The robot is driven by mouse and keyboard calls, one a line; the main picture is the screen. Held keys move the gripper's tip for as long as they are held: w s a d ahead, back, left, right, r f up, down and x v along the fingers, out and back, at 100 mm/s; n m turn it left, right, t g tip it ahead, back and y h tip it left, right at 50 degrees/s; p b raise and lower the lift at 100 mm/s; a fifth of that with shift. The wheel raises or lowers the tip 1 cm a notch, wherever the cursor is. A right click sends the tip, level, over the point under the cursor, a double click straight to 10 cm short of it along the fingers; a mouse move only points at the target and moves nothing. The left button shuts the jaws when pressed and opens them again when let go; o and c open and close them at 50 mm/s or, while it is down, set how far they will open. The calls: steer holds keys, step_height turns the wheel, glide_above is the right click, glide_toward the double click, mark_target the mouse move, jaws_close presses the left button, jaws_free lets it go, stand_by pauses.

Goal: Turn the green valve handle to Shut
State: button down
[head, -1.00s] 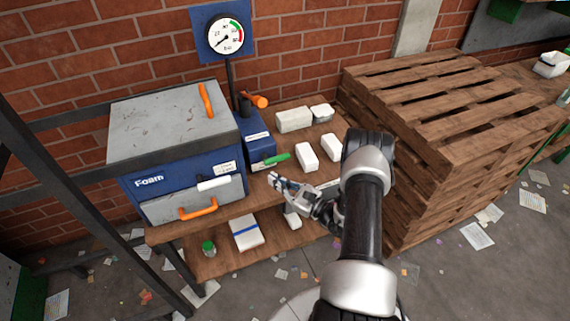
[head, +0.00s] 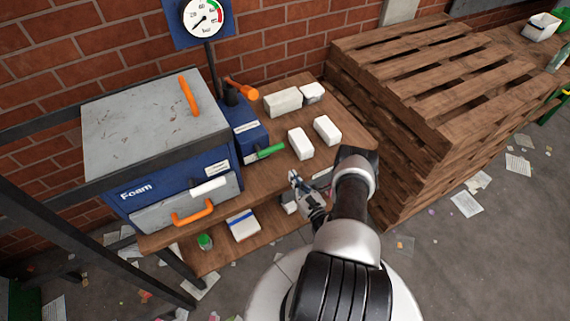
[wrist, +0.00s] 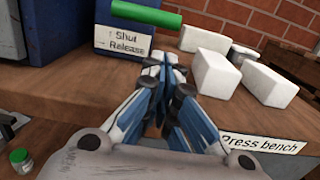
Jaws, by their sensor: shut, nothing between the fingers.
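The green valve handle (head: 270,151) sticks out from the front of a small blue unit (head: 251,141) beside the Foam press. In the wrist view the green handle (wrist: 146,13) lies nearly level at the top, above a white label (wrist: 123,42) reading "Shut" with an up arrow and "Release" below. My gripper (head: 296,180) is shut and empty, in front of the bench edge, below and right of the handle and apart from it. In the wrist view my gripper's fingertips (wrist: 160,62) are together just below and right of the label.
The Foam press (head: 165,150) with orange and white handles stands left. An orange lever (head: 241,88) and a pressure gauge (head: 203,17) are behind. White blocks (head: 300,143) lie on the bench right of the handle. Stacked pallets (head: 400,110) stand close on the right.

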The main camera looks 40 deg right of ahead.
steer(key=b+x, duration=0.1)
steer(key=x, duration=0.8)
steer(key=shift+w+d, duration=0.1)
steer(key=shift+w, duration=0.3)
steer(key=shift+d, duration=0.15)
